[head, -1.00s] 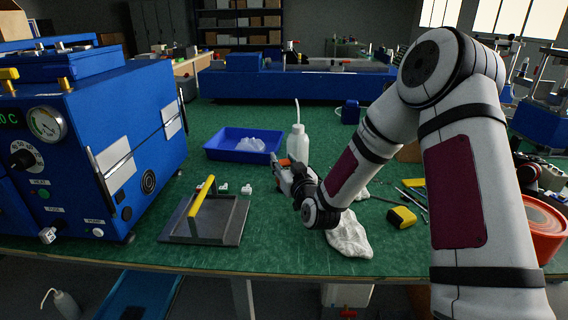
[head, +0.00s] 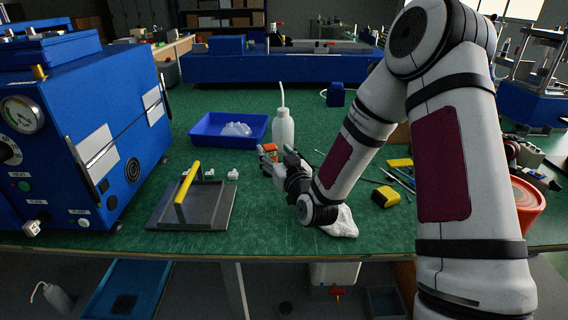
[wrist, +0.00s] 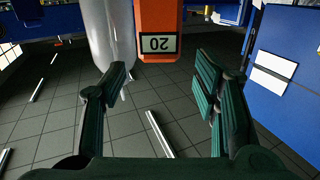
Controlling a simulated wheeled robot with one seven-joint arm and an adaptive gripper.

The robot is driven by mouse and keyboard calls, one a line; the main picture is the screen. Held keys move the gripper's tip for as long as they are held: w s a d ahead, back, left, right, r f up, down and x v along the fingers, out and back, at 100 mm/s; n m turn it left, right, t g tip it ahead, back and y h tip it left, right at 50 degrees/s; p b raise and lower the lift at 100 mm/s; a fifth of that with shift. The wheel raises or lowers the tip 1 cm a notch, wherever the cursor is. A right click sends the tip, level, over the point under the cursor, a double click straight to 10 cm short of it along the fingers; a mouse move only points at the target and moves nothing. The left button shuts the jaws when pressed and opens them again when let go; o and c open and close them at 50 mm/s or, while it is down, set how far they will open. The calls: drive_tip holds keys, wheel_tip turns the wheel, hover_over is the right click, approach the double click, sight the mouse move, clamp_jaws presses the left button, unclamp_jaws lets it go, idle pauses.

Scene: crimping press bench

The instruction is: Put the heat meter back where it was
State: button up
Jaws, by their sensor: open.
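The heat meter is an orange body with a display reading 20 (wrist: 158,30), seen at the top of the wrist view just beyond my fingertips. In the head view a small orange part of it (head: 271,148) shows beside the bottle, partly hidden by my gripper. My gripper (head: 264,160) is low over the bench, its fingers pointing left and away. In the wrist view its two dark green fingers (wrist: 163,80) stand apart with an empty gap between them. I cannot tell whether they touch the meter.
A white squeeze bottle (head: 283,128) stands close behind the meter. A blue tray (head: 201,139) lies to its left, near a grey plate with a yellow handle (head: 188,184) and the blue press (head: 105,100). A white cloth (head: 342,224) lies beneath my wrist. A yellow tape measure (head: 385,197) lies right.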

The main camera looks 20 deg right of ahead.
drive_tip(key=s+r+g, duration=0.3)
drive_tip(key=s+g, duration=0.2)
drive_tip(key=s, duration=1.1)
drive_tip(key=s+r+g+h, duration=0.1)
drive_tip(key=s+r+g, duration=0.2)
drive_tip(key=s, duration=1.3)
drive_tip(key=s+r+g, duration=0.3)
drive_tip(key=s+g, duration=0.6)
drive_tip(key=s, duration=0.7)
drive_tip(key=shift+s+r+m, duration=0.15)
drive_tip(key=shift+m, duration=0.25)
drive_tip(key=shift+d, duration=0.1)
wheel_tip(320, 180, up, 19)
drive_tip(key=t+p, duration=0.3)
drive_tip(key=p, duration=1.4)
